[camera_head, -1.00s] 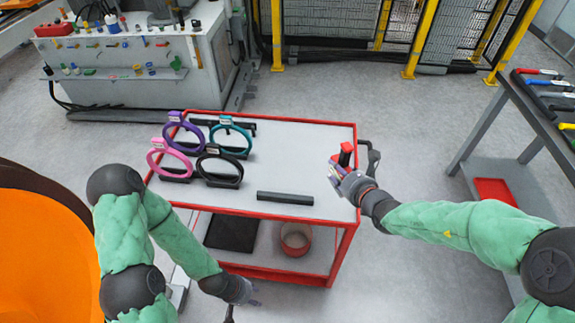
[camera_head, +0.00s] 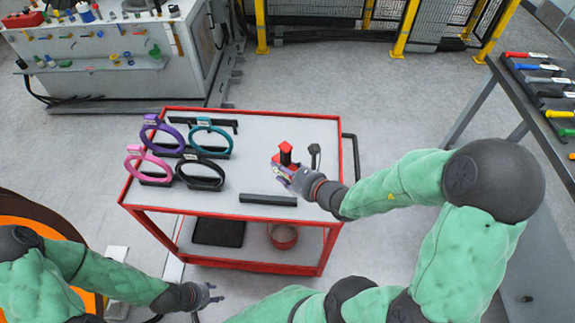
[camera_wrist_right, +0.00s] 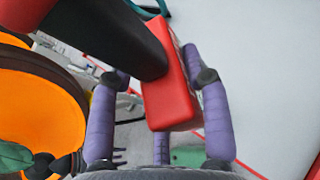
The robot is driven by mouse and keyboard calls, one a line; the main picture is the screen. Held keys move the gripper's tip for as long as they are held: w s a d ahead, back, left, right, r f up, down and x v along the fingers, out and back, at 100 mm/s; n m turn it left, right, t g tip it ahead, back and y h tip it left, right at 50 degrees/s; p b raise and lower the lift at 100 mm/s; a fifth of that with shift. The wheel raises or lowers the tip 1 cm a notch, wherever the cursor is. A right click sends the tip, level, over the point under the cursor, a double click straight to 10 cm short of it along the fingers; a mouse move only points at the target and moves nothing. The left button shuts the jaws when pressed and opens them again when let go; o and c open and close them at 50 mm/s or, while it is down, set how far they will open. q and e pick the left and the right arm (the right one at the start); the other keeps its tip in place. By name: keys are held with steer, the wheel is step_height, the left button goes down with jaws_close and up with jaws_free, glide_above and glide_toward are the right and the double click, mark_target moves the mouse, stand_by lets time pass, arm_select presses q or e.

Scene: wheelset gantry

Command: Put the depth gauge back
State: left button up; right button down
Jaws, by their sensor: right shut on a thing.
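The depth gauge, a red block with a black stem and red top (camera_head: 286,153), is in my right gripper (camera_head: 284,169) above the right part of the cart's top tray. In the right wrist view the red block (camera_wrist_right: 172,100) sits between the purple fingers of the right gripper (camera_wrist_right: 160,85), with the black stem running to the upper left. The gripper is shut on it. Whether the gauge touches the tray cannot be told. My left gripper (camera_head: 210,293) is empty, with its fingers apart, low in front of the cart's left side.
The red-rimmed cart (camera_head: 230,212) carries several ring gauges on stands at left, including a pink one (camera_head: 128,165), and a black bar (camera_head: 268,200) near its front edge. A small black item (camera_head: 314,150) is right of the gauge. A tool table (camera_head: 520,100) stands at right.

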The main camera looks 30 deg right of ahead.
steer(key=shift+w+d+f+b, duration=0.65)
steer(key=shift+w+d+f, duration=0.6)
steer(key=shift+w+f, duration=0.75)
steer(key=shift+w+d+f+b, duration=0.7)
steer(key=shift+w+d+f, duration=0.55)
steer(key=shift+w+f, duration=0.75)
steer(key=shift+w+d+f+b, duration=0.65)
steer(key=shift+w+d+f, duration=0.75)
steer(key=shift+f, duration=0.95)
steer(key=shift+w+a, duration=0.15)
steer(key=shift+f, duration=0.15)
steer(key=c, duration=0.6)
jaws_free()
